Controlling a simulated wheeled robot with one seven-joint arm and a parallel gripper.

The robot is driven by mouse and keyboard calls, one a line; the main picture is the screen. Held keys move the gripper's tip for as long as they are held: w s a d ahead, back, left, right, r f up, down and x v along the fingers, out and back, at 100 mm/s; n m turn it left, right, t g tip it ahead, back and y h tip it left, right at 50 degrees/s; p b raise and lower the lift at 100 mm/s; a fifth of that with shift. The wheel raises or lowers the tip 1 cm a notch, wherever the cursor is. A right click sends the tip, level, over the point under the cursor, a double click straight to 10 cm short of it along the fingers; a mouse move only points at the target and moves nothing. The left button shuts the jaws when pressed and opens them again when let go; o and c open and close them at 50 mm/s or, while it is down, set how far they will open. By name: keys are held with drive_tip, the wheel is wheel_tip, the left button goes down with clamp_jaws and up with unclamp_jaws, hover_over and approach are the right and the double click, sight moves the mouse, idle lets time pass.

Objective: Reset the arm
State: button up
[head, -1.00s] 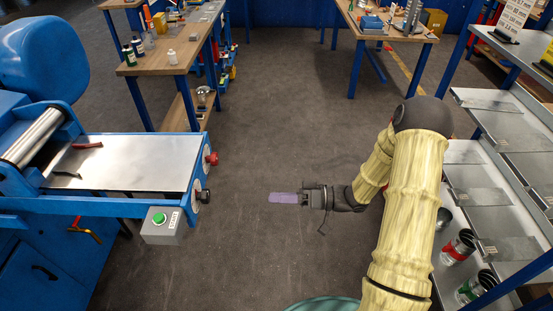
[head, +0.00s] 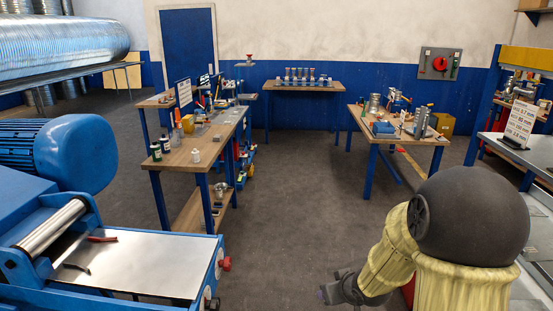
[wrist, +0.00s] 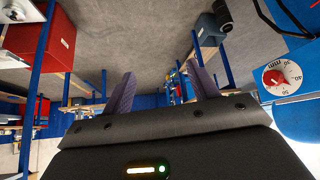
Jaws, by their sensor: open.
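My arm is at the right of the head view, its yellow-sleeved links folded below a large dark joint. My gripper shows only in part at the bottom of the head view, by the dark wrist; its tips are hard to make out there. In the wrist view my gripper (wrist: 160,92) has two purple fingers spread well apart. Nothing is between them. The gripper is over open floor, to the right of the blue machine (head: 165,240).
The blue machine with a metal bed fills the left. A workbench (head: 185,157) with bottles stands behind it. Another bench (head: 392,137) stands at the back right, and shelving (head: 490,150) is at the right edge. The grey floor (head: 290,195) between is clear.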

drive_tip(key=s+r+m+g+h, duration=0.1)
drive_tip(key=s+r+m+g, duration=0.2)
drive_tip(key=s, duration=1.2)
drive_tip(key=shift+g+h, duration=0.3)
drive_tip(key=shift+g, duration=0.5)
drive_tip(key=shift+d+r, duration=0.1)
